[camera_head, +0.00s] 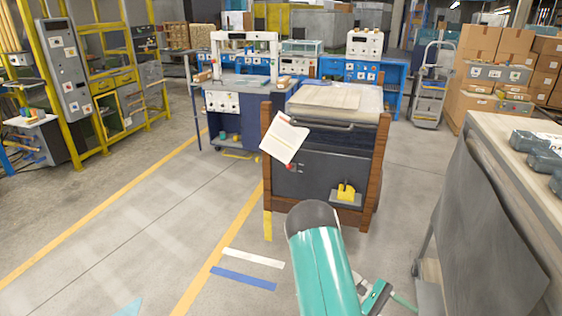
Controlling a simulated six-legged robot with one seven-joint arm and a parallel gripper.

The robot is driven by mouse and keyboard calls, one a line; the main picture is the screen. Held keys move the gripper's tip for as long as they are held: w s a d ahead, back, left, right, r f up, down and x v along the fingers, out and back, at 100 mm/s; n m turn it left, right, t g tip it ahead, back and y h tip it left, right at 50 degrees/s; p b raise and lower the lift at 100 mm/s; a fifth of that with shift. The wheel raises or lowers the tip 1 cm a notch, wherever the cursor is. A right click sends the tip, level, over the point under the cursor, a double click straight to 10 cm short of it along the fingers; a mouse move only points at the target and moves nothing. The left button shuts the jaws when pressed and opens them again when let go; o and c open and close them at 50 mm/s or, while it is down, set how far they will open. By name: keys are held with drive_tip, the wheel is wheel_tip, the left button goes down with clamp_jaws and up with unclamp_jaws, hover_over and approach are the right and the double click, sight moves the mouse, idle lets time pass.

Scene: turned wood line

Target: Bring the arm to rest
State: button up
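My teal arm (325,270) with a dark grey rounded joint reaches up from the bottom edge, right of the middle. A small grey and teal part, which looks like my gripper (372,295), shows low beside it, partly hidden behind the arm link. Its fingers are too small and covered to tell whether they are open or shut. I see nothing held in it. It is low over the floor, apart from the cabinet.
A dark wood-framed cabinet (325,164) stands ahead with a board on top and a paper sheet (284,138) at its left. A workbench (497,215) stands close at the right. Blue benches (362,71) and a yellow rack (88,50) stand farther back. Floor (120,225) at left is clear.

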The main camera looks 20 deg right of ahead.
drive_tip(key=w+a+r+m+t+y, duration=0.1)
drive_tip(key=w+a+r+t+y, duration=0.15)
drive_tip(key=a+r+t, duration=0.5)
drive_tip(key=w+a+r+t+y, duration=0.2)
drive_tip(key=w+a+r+t, duration=0.2)
drive_tip(key=a+r, duration=0.5)
drive_tip(key=s+a+r+t+y, duration=0.2)
drive_tip(key=s+a+r+t, duration=0.2)
drive_tip(key=a+r+t, duration=0.7)
drive_tip(key=a+r, duration=0.2)
drive_tip(key=a, duration=0.5)
drive_tip(key=shift+s+n+y, duration=0.15)
drive_tip(key=shift+n+y, duration=0.15)
drive_tip(key=shift+y, duration=0.05)
